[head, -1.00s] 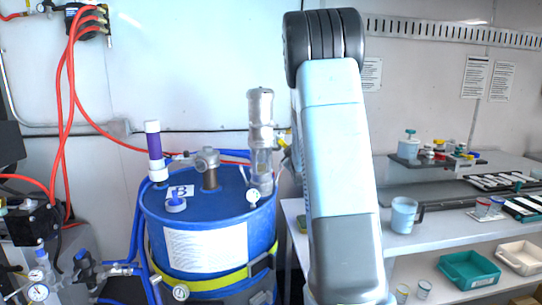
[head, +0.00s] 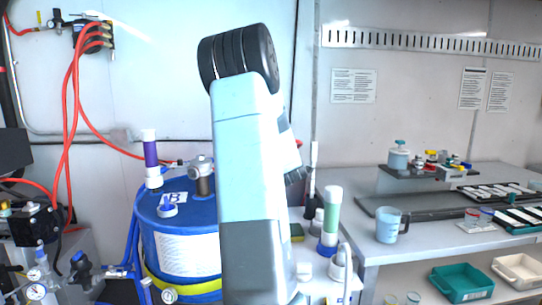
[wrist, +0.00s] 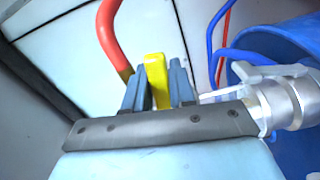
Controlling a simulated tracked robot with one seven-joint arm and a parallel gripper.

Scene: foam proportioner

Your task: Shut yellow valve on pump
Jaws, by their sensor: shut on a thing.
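In the wrist view, my gripper (wrist: 158,90) is shut on the yellow valve (wrist: 157,78), with one grey finger on each side of its upright yellow handle. A red hose (wrist: 110,38) comes down just left of the valve. The silver pump (wrist: 285,95) is at the right, by the blue drum. In the head view, my arm covers the gripper, the valve and the pump. The blue drum (head: 183,240) shows left of my arm. Whether the valve has turned cannot be told.
A purple-banded cylinder (head: 150,155) and a metal fitting (head: 202,175) stand on the drum. Right of my arm are a green-and-white cylinder (head: 331,215) and a bench with a light-blue mug (head: 388,224). Blue hoses (wrist: 212,40) run near the pump.

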